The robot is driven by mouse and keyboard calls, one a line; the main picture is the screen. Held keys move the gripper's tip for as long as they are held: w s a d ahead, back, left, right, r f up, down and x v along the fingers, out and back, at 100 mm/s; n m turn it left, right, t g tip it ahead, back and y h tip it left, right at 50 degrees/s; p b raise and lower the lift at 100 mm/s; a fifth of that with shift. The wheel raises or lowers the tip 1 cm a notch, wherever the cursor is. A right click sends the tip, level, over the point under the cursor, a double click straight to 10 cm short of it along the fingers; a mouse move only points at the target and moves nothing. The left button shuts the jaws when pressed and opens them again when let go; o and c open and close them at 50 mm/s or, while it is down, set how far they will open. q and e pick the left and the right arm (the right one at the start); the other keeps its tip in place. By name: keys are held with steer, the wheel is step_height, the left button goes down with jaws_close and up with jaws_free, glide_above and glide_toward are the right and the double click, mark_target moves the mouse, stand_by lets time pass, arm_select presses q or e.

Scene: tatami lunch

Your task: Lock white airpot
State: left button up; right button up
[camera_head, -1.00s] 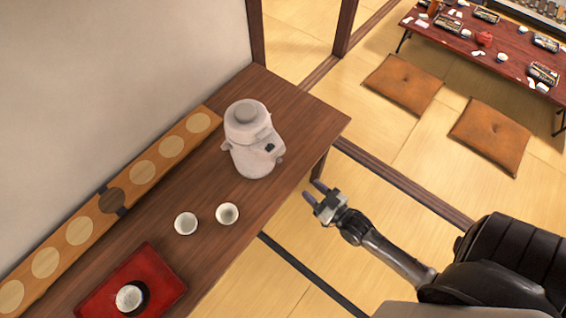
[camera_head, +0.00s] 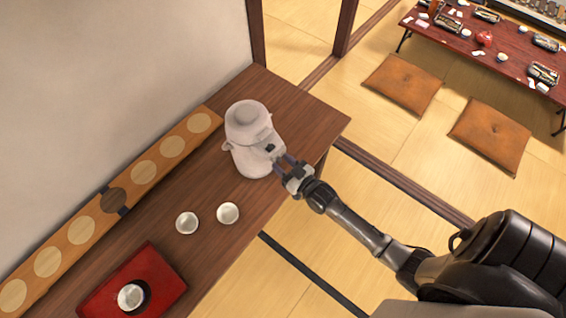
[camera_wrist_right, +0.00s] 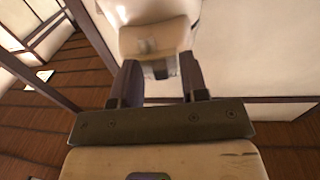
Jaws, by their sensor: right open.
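The white airpot (camera_head: 250,150) stands upright on the dark wooden counter (camera_head: 235,190), near its far right end. Its spout part with a small dark spot faces right and forward, toward my arm. My right gripper (camera_head: 281,163) is open, with its fingertips right beside that front part. In the right wrist view, the pale front part of the airpot (camera_wrist_right: 153,38) lies between and just beyond the two fingers of my right gripper (camera_wrist_right: 158,75). I cannot tell whether the fingers touch it. My left gripper is not in view.
Two white cups (camera_head: 228,213) stand on the counter in front of the airpot. A red tray (camera_head: 165,270) with a bowl lies at the lower left. A long board with pale discs (camera_head: 135,185) runs along the wall. Floor cushions (camera_head: 402,85) and a low table (camera_head: 510,62) are farther back.

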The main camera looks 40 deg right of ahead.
steer(key=shift+c, duration=0.4)
jaws_close()
